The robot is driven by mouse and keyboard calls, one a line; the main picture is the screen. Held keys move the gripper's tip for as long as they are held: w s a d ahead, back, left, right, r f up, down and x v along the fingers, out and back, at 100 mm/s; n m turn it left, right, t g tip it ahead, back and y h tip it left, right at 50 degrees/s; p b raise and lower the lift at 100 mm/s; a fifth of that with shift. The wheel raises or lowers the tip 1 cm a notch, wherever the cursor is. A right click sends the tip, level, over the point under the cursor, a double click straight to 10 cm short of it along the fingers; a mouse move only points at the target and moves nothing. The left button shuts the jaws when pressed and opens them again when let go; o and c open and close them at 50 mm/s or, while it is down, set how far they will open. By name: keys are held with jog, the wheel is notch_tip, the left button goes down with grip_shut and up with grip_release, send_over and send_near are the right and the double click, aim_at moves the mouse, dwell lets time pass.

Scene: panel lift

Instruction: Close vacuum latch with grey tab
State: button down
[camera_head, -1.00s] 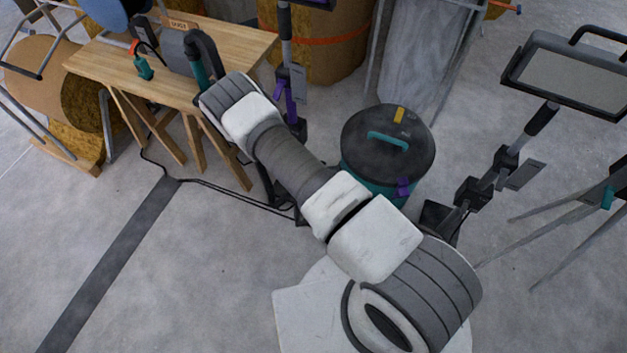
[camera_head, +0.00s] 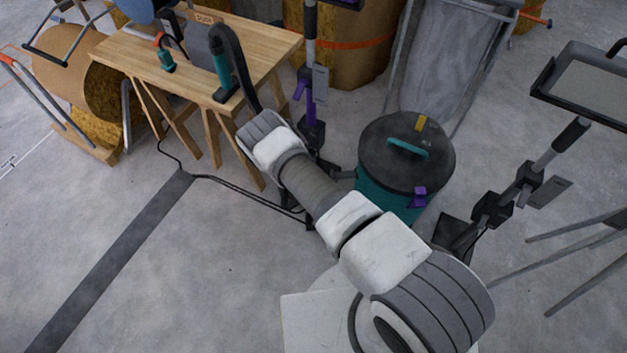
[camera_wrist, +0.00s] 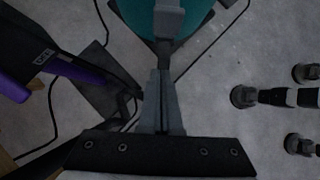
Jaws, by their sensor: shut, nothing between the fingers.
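The vacuum (camera_head: 385,192) stands on the floor, with a teal drum, a black lid and a teal handle. A yellow latch (camera_head: 420,123) is at the lid's far edge and a purple latch (camera_head: 419,196) at its near right. In the wrist view, a light grey tab (camera_wrist: 168,18) lies against the teal drum (camera_wrist: 130,12) at the top. My gripper (camera_wrist: 161,75) is shut and empty, its fingers pointing up the picture towards the tab. Whether the fingertips touch it I cannot tell. In the head view the grey tab cannot be made out and my arm covers part of the drum's left side.
A wooden workbench (camera_head: 130,62) with tools stands at the back left. A purple and black stand (camera_head: 312,85) rises left of the vacuum; a lamp stand (camera_head: 530,180) is at right. Cables (camera_head: 230,190) run across the floor. The floor at left is open.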

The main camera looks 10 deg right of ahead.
jog(key=b+x, duration=0.2)
jog(key=x, duration=0.4)
jog(key=r, duration=0.2)
jog(key=d+r+p, duration=0.1)
jog(key=r, duration=0.1)
jog(key=shift+a+r, duration=0.1)
jog(key=shift+r, duration=0.05)
jog(key=shift+r+y+p, duration=0.25)
jog(key=shift+y+p, duration=0.05)
jog(key=shift+p, duration=0.2)
